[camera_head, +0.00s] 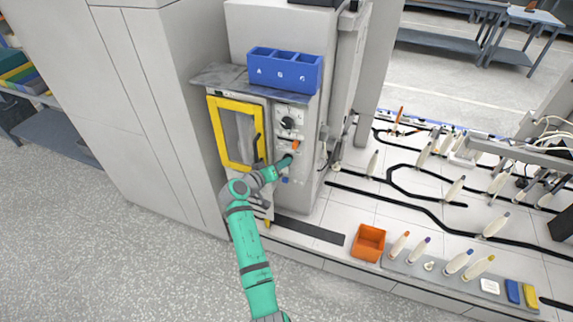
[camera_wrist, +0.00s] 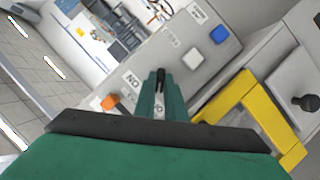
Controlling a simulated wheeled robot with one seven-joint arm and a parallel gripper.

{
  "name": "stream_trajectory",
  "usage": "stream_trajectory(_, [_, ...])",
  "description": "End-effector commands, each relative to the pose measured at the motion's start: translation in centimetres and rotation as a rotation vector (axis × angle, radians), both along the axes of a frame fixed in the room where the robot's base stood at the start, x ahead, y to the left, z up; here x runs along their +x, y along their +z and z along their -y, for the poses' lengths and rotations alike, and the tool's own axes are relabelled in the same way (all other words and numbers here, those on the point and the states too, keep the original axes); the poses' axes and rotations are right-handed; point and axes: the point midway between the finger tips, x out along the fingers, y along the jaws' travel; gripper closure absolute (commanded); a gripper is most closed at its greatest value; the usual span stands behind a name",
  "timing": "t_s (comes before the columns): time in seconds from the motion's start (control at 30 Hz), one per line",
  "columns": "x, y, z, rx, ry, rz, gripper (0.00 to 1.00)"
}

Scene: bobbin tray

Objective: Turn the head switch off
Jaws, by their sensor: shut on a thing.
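The control panel (camera_head: 283,150) is a grey upright plate on the machine, right of a yellow-framed door. My green gripper (camera_head: 286,161) is at the panel, below an orange knob (camera_head: 295,145). In the wrist view, my gripper (camera_wrist: 160,78) is shut on the head switch at the panel face. The switch is mostly hidden between the fingers, so I cannot tell its position. A printed "ON" label (camera_wrist: 131,79) lies left of the fingertips. The orange knob (camera_wrist: 110,102) also shows at the left of the wrist view.
A white button (camera_wrist: 193,58) and a blue button (camera_wrist: 219,34) sit on the panel near my gripper. The yellow door frame (camera_head: 217,135) is close on the left, with a black handle. A blue bin (camera_head: 285,70) stands above. An orange box (camera_head: 368,243) sits right.

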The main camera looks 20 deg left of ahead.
Motion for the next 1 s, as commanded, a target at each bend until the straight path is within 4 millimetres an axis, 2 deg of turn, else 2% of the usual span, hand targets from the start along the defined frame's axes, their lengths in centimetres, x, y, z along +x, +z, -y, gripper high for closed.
stream_trajectory(0.03, [-0.25,-0.27,-0.51,-0.009,0.009,-0.004,1.0])
stream_trajectory(0.53, [-0.13,-0.14,-0.29,-0.027,0.009,-0.002,1.0])
stream_trajectory(0.57, [-0.13,-0.13,-0.3,-0.027,0.009,-0.002,0.87])
stream_trajectory(0.63, [-0.13,-0.11,-0.28,-0.028,0.008,-0.001,0.71])
stream_trajectory(1.0, [-0.32,0.08,-0.13,-0.025,0.003,0.0,0.71])
